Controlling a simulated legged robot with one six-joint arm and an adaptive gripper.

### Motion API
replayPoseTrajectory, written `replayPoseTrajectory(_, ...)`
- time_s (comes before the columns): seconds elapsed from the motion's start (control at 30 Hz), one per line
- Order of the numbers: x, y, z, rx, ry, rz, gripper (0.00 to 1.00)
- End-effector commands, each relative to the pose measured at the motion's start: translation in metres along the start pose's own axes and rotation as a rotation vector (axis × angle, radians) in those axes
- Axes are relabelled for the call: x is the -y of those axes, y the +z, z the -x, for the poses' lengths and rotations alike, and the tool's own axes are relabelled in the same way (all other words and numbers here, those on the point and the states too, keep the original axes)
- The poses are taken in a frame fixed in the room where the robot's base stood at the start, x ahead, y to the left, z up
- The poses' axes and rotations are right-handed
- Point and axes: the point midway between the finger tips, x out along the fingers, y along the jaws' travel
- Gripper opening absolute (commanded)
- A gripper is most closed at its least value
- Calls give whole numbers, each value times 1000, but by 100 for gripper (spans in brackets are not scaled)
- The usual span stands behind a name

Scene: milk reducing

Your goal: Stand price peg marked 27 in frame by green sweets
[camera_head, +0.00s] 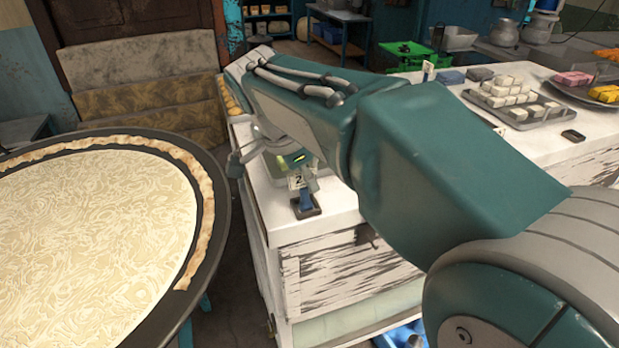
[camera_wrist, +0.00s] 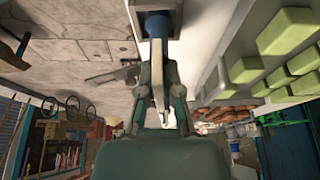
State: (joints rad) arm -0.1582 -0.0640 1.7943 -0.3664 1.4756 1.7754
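The price peg (camera_head: 306,198) has a blue stem and a white card (camera_head: 297,181) on which a 2 shows; the rest of its number is hidden. Its foot is at a small dark frame (camera_head: 309,212) near the counter's front corner, and it looks upright. In the wrist view the blue stem (camera_wrist: 156,27) runs from my fingers to the frame (camera_wrist: 131,6). My gripper (camera_wrist: 158,68) has a finger on each side of the peg and looks shut on it. Green sweets (camera_wrist: 246,69) lie in blocks right of the peg in the wrist view; my arm hides most of that area in the head view.
The white counter (camera_head: 335,215) carries a tray of white sweets (camera_head: 515,100), pink sweets (camera_head: 572,79) and an empty dark frame (camera_head: 573,135) at the right. A large round pan (camera_head: 90,230) stands at the left, with a floor gap between it and the counter.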

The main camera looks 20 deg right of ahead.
Motion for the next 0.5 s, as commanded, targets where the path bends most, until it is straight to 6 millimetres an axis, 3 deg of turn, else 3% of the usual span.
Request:
replayPoseTrajectory(0.03, 0, 0, 0, 0, 0, 0, 33)
replayPoseTrajectory(0.07, 0, 0, 0, 0, 0, 0, 46)
replayPoseTrajectory(0.1, 0, 0, 0, 0, 0, 0, 49)
replayPoseTrajectory(0.5, 0, 0, 4, 0, 0, 0, 49)
